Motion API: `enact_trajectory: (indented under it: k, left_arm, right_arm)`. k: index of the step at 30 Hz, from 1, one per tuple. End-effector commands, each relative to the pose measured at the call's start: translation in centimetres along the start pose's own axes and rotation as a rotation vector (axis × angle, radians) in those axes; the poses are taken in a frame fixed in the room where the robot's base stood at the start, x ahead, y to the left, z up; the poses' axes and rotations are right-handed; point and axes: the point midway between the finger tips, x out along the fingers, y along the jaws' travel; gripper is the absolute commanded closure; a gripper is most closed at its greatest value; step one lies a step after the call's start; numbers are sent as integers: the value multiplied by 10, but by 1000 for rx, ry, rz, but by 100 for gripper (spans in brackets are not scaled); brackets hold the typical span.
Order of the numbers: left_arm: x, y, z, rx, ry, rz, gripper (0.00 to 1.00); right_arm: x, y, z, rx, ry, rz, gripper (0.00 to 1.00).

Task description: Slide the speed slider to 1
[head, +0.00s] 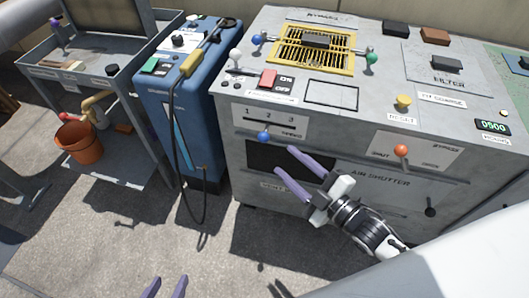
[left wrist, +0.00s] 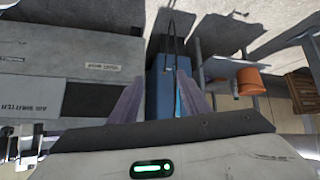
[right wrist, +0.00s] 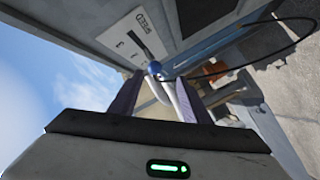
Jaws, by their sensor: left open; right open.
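The speed slider is a white plate (head: 277,118) marked 1, 2 and 3 on the grey console's front, with a dark slot. Its blue knob (head: 263,136) sticks out near the 2; its exact setting is hard to tell. My right gripper (head: 284,161) is open and empty, just below and right of the knob. In the right wrist view the knob (right wrist: 154,68) shows between the fingers, beyond their tips, apparently not held. My left gripper (head: 167,286) is open and empty, low at the bottom edge, away from the console.
The console top (head: 240,100) carries a yellow grille (head: 288,50), a red switch (head: 268,78) and other controls. An orange-knobbed shutter lever (head: 401,151) is right of the slider. A blue machine (head: 190,110) with a hose stands left. Floor before it is clear.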

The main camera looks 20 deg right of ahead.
Motion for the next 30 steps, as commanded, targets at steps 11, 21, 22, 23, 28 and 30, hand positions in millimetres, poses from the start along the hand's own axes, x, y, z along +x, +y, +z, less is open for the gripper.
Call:
enact_trajectory:
  k: [11, 21, 22, 23, 28, 30]
  left_arm:
    - [9, 0, 7, -4, 8, 4, 57]
    - [12, 1, 5, -13, 25, 7, 57]
    - [12, 1, 5, -14, 26, 7, 57]
    - [12, 1, 5, -14, 26, 8, 57]
    - [10, 2, 10, -19, 19, 9, 57]
    - [10, 2, 11, -20, 17, 9, 57]
  right_arm:
    - [43, 9, -3, -92, 62, 39, 57]
    - [98, 10, -6, -90, 58, 36, 57]
    - [101, 10, -6, -89, 58, 36, 57]
    - [103, 10, -6, -89, 58, 35, 57]
    - [109, 10, -7, -88, 57, 33, 57]
    - [110, 10, -7, -88, 57, 33, 57]
